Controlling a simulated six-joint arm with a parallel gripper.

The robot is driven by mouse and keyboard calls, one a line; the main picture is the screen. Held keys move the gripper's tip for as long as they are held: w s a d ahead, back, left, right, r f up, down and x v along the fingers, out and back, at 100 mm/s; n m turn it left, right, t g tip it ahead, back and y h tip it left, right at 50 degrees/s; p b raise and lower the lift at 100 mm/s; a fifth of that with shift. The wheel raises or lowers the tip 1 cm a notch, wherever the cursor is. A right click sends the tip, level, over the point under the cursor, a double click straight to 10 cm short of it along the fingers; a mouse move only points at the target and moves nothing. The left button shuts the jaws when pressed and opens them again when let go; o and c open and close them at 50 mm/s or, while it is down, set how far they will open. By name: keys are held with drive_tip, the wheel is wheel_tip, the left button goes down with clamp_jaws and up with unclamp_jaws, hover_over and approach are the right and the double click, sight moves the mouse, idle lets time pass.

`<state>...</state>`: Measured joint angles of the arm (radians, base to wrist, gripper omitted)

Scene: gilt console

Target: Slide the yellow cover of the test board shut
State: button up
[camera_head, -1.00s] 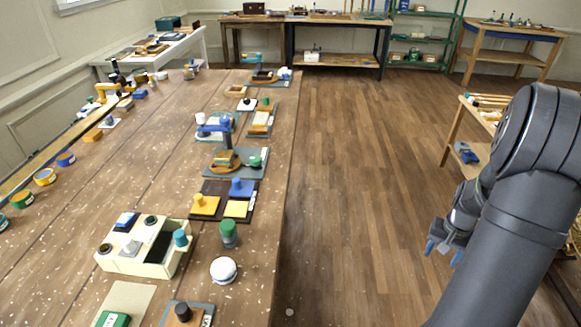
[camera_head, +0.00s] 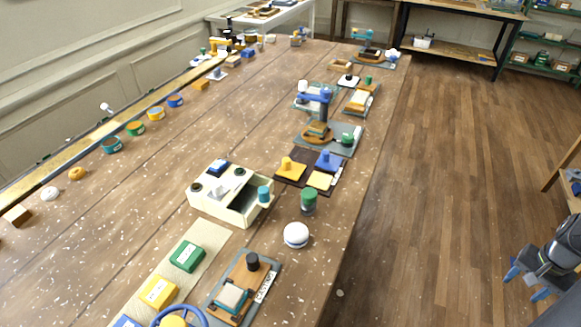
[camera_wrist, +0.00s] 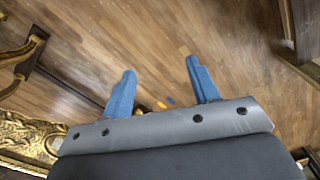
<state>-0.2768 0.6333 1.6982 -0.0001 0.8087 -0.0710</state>
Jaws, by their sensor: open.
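The test board (camera_head: 303,185) is a dark brown plate near the right edge of the long wooden table. The yellow cover (camera_head: 292,171), with an upright yellow knob, lies on its left part. A blue piece with a knob (camera_head: 327,162) sits on the back right of the board, and a flat pale yellow square (camera_head: 320,181) lies in front of it. Whether an opening shows beside the cover is too small to tell. My gripper (camera_head: 526,284) is open and empty, off the table over the floor at the lower right. Its blue fingers also show apart in the wrist view (camera_wrist: 160,68).
Near the board stand a cream box (camera_head: 218,207), a green-topped jar (camera_head: 308,202) and a white ball-like object (camera_head: 296,235). Open floor (camera_head: 450,170) lies between the table and my gripper.

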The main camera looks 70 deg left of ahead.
idle(0.4)
drive_tip(key=shift+c, duration=0.8)
drive_tip(key=shift+a+r, duration=0.1)
drive_tip(key=shift+a, duration=0.2)
drive_tip(key=shift+c, duration=0.5)
drive_tip(key=s+a+r+n, duration=0.2)
drive_tip(key=a+r, duration=0.1)
drive_tip(key=a, duration=0.4)
drive_tip(key=s+a+r+n, duration=0.1)
drive_tip(key=a+r, duration=0.2)
drive_tip(key=a, duration=0.4)
wheel_tip(320, 180, up, 23)
drive_tip(key=n+y, duration=0.4)
drive_tip(key=n, duration=0.7)
hover_over(287, 159)
drive_tip(key=d, duration=0.7)
drive_tip(key=x, duration=1.6)
drive_tip(key=shift+s+a+f, duration=0.1)
drive_tip(key=shift+a+f, duration=0.1)
drive_tip(key=shift+a, duration=0.2)
drive_tip(key=shift+c, duration=0.4)
